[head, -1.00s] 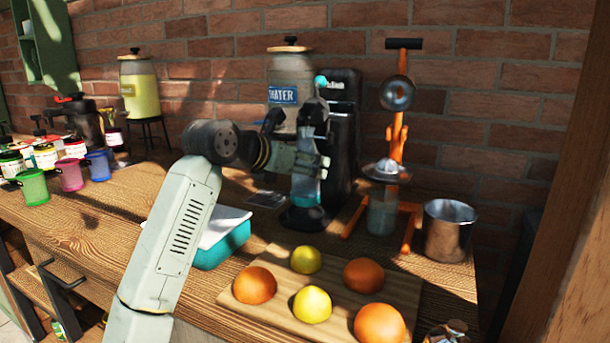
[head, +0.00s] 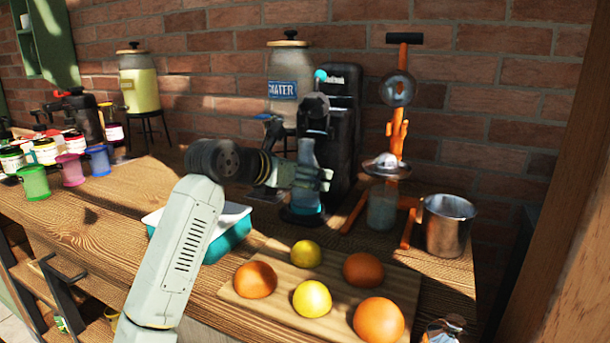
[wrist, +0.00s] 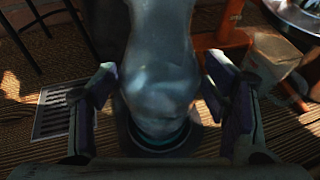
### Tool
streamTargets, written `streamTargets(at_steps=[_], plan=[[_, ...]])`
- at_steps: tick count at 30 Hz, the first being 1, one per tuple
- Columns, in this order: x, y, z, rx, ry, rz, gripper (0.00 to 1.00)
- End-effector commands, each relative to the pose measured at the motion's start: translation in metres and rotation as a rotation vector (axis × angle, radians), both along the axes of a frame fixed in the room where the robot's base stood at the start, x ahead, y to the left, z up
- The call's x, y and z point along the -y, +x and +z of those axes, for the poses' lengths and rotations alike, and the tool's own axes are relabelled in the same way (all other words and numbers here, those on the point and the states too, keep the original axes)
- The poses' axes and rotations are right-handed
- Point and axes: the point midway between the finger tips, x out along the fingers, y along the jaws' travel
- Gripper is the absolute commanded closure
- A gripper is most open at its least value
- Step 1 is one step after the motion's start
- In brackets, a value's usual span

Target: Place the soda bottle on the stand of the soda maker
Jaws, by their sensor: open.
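The soda bottle (head: 306,157) is clear with a bluish lower part. It stands about upright at the front of the black soda maker (head: 346,110), over its round dark stand (head: 302,217), and looks seated there. In the wrist view the bottle (wrist: 160,75) runs down to a teal ring over the dark base. My gripper (head: 325,178) is open around the bottle's lower half. In the wrist view its two fingers (wrist: 160,85) lie on either side of the bottle, with narrow gaps showing. The far side of the bottle is hidden.
An orange juice press (head: 397,140) and a metal pot (head: 447,225) stand close on the right. A cutting board (head: 285,296) with oranges and lemons lies in front. A teal tray (head: 233,232) is beneath my arm. A water dispenser (head: 290,75) stands behind.

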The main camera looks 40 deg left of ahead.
Motion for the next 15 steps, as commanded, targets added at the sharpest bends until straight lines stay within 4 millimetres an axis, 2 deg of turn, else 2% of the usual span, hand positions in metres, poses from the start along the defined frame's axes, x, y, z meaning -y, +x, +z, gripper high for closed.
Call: streamTargets(at_steps=[11,15], plan=[[0.0,0.0,0.005,0.0,0.0,0.0,0.28],[-0.001,-0.018,0.009,0.002,0.001,0.002,0.28]])
